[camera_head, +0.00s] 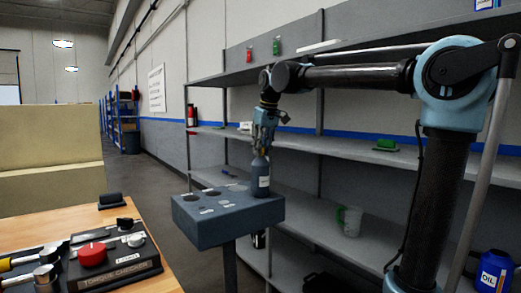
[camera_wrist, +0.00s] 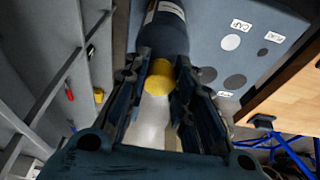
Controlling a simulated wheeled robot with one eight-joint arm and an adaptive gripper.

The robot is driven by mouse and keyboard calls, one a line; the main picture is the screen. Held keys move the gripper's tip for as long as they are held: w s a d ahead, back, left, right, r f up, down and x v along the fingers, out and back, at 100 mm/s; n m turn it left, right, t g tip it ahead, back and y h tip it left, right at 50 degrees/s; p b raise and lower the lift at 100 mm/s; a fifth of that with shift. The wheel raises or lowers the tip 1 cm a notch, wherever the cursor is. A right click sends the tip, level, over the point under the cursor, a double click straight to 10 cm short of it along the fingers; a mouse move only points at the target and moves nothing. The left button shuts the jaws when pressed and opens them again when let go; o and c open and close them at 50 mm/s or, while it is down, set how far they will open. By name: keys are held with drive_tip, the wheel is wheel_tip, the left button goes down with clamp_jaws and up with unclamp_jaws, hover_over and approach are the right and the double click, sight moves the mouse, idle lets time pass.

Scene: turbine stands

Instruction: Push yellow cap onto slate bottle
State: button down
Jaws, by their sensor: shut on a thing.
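The slate bottle (camera_head: 261,178) stands upright at the right end of the blue-grey stand (camera_head: 212,232). My gripper (camera_head: 264,145) is right above it, pointing down. In the wrist view the gripper (camera_wrist: 158,85) is shut on the yellow cap (camera_wrist: 158,76), which sits between the two fingers. The slate bottle (camera_wrist: 165,35) lies just beyond the cap, in line with it. The cap appears to meet the bottle's top; whether it is fully seated cannot be told. In the head view the fingers hide the cap.
The stand top has dark round recesses and labels, one reading CAP (camera_wrist: 241,25). Grey shelves (camera_head: 340,151) stand close behind, holding a green-and-white cup (camera_head: 349,221). A wooden bench (camera_head: 85,222) at left carries a torque checker (camera_head: 115,262) and tools.

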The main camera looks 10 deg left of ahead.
drive_tip(key=shift+f, duration=0.15)
drive_tip(key=c, duration=1.3)
unclamp_jaws()
drive_tip(key=shift+f, duration=0.1)
drive_tip(key=shift+o, duration=1)
drive_tip(key=shift+r, duration=0.2)
drive_tip(key=v, duration=0.7)
